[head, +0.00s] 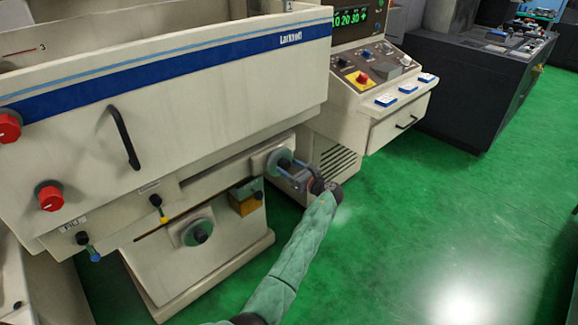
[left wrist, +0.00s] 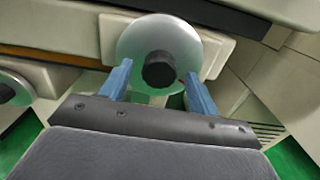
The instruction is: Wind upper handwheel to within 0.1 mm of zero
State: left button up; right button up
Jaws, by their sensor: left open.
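The upper handwheel (head: 272,157) is a pale disc with a dark centre knob on the right end of the machine's front. In the left wrist view the upper handwheel (left wrist: 135,48) faces me, its dark hub knob (left wrist: 159,70) between my fingers. My left gripper (head: 284,169) is open, its blue fingers in front of the wheel. In the left wrist view the gripper (left wrist: 158,72) has one finger on each side of the knob, with gaps showing. Whether the fingertips touch the disc, I cannot tell. My right gripper is not in view.
A lower handwheel (head: 197,232) sits below left. A yellow-brown block (head: 246,200) is close to the upper wheel. A control console (head: 370,85) with a green readout stands behind. Red knobs (head: 50,196) and small levers are left. Green floor (head: 430,220) is clear to the right.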

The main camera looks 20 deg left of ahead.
pick_arm(q)
jog(key=shift+w+a, duration=0.25)
jog(key=shift+a, duration=0.15)
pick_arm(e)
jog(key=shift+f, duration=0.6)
pick_arm(q)
jog(key=c, duration=1)
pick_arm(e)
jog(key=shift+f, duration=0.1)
pick_arm(q)
jog(key=shift+o, duration=0.2)
jog(key=n+b, duration=0.3)
jog(key=n, duration=0.1)
jog(key=shift+f+b, duration=0.2)
jog(key=shift+b, duration=0.2)
jog(key=shift+n+b, duration=0.3)
jog(key=shift+r+n, duration=0.2)
jog(key=shift+n, duration=0.3)
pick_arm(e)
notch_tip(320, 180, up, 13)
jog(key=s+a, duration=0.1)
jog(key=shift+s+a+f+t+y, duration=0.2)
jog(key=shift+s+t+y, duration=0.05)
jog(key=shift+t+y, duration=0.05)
pick_arm(q)
jog(key=o, duration=1)
jog(key=shift+c, duration=0.2)
jog(key=shift+s+d, duration=0.1)
